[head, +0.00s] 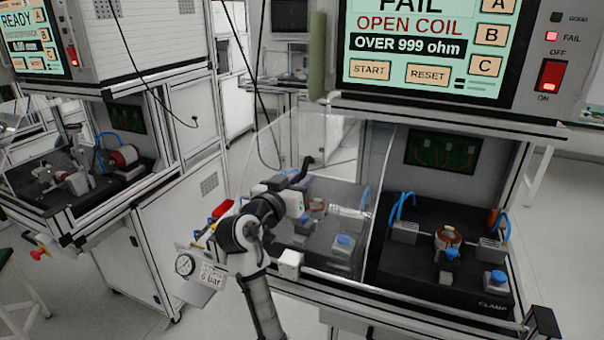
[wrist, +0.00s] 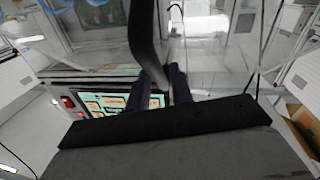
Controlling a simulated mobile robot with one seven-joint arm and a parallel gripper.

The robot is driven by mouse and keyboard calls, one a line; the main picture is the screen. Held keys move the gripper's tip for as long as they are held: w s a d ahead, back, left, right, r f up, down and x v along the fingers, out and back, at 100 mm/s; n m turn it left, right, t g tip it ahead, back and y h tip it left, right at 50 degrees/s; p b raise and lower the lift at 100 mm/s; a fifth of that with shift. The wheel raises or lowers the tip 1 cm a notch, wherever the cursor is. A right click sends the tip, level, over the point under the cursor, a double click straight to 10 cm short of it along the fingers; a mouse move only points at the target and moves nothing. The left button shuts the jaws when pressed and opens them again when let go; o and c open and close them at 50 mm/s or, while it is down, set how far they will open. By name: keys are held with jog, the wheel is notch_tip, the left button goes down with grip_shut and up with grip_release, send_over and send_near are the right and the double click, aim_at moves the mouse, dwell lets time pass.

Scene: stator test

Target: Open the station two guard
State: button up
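The station two guard (head: 340,150) is a clear panel at the left of the bay under the FAIL screen. It stands angled out from the bay's left side, and the bay's front looks uncovered. Its dark handle (head: 306,168) is at my gripper (head: 298,186). In the wrist view the dark handle (wrist: 148,40) runs between the two fingers of my gripper (wrist: 160,85), which look closed on it. A coil fixture and a blue button show in the panel; I cannot tell whether they are reflected or seen through it.
The bay holds a copper coil fixture (head: 448,238), blue hoses and a blue button (head: 495,280) on a black base. The screen (head: 430,45) reads FAIL, OPEN COIL. A READY station (head: 120,160) stands at left. A 6 bar gauge (head: 185,264) is beside my arm.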

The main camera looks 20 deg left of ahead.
jog(key=shift+w+d, duration=0.1)
jog(key=shift+w, duration=0.45)
grip_shut()
jog(key=shift+d, duration=0.1)
